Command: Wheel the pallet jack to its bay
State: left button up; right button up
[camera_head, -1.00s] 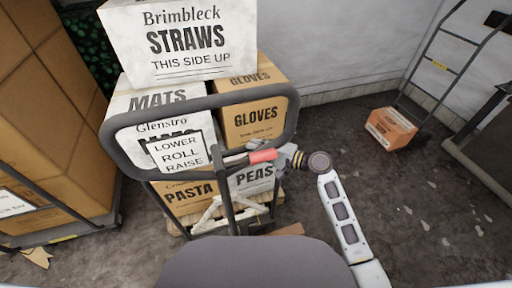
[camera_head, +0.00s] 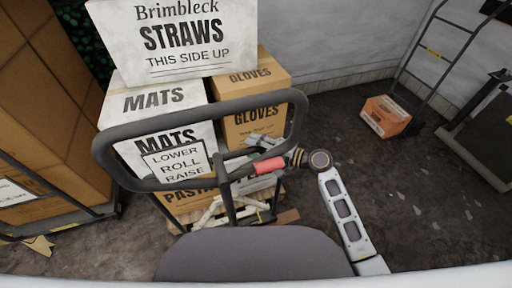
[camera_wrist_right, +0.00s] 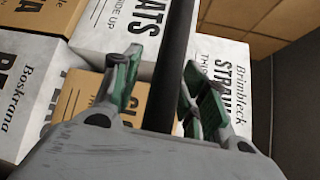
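The pallet jack has a dark loop handle (camera_head: 200,105) with a "LOWER ROLL RAISE" label (camera_head: 176,163). It stands in front of me, with stacked cartons behind the handle. My right gripper (camera_head: 258,142) is at the right part of the loop, beside a red piece (camera_head: 270,165). In the right wrist view, its green-padded fingers (camera_wrist_right: 165,90) stand apart on either side of a dark bar (camera_wrist_right: 171,70). A gap shows on the left side of the bar. My left gripper is out of view.
The load includes a Straws carton (camera_head: 185,40), Mats cartons (camera_head: 155,97) and Gloves cartons (camera_head: 250,76) on a wooden pallet. A tall brown stack (camera_head: 45,110) stands left. An orange carton (camera_head: 385,115) lies by a hand truck (camera_head: 435,52) at right. Floor between is open.

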jog(key=shift+s+d+r, duration=0.15)
jog(key=shift+s+r, duration=0.1)
jog(key=v, duration=1.2)
dwell(0.6)
